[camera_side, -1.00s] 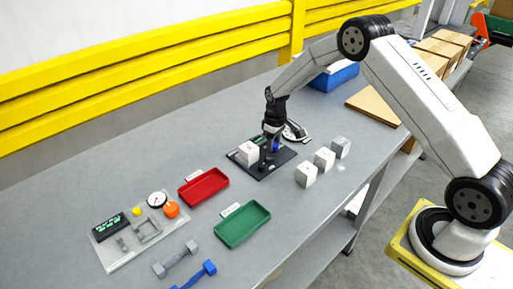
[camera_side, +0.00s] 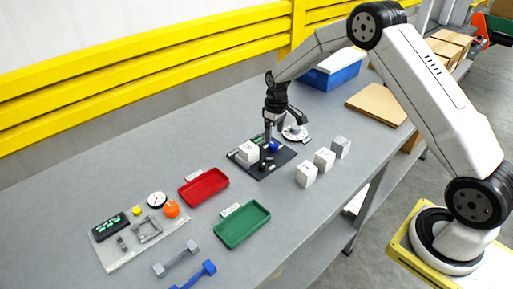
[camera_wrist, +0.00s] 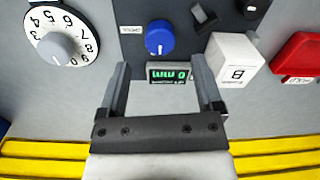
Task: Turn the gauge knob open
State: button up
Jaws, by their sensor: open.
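A blue knob (camera_side: 274,147) sits on a black panel (camera_side: 262,174) in the side view. In the wrist view the blue knob (camera_wrist: 159,37) has a pale pointer mark, beside a small green-lit display (camera_wrist: 169,73) that appears to read in mm. A white block marked B (camera_side: 249,151) stands on the panel, and it also shows in the wrist view (camera_wrist: 234,58). My gripper (camera_side: 269,136) is above the panel close to the blue knob, pointing down. In the wrist view my gripper (camera_wrist: 160,64) has its fingers wide apart with nothing held between them.
A white numbered dial (camera_side: 295,133) is behind the panel. Several white blocks (camera_side: 324,159) stand to its right. Red (camera_side: 204,187) and green (camera_side: 243,225) trays lie to the left, with a pale board (camera_side: 128,253) further left. A blue bin (camera_side: 333,77) stands behind.

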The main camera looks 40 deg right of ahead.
aim_at(274, 143)
jog(key=shift+r, duration=1.55)
jog(key=shift+s+a+r, duration=0.3)
jog(key=shift+s+r, duration=0.05)
jog(key=shift+s, duration=0.05)
jog(key=s+a+r+t, duration=0.1)
jog(key=s+a, duration=0.2)
jog(key=s, duration=0.5)
jog(key=s+a+r+m, duration=0.1)
jog(key=s+a+r, duration=0.1)
jog(key=s, duration=0.5)
jog(key=s+a+r+m+t, duration=0.1)
jog(key=s+a+r, duration=0.1)
jog(key=s, duration=0.6)
jog(key=shift+s+a+r+t, duration=0.2)
jog(key=shift+s+a+t, duration=0.15)
jog(key=shift+a, duration=0.55)
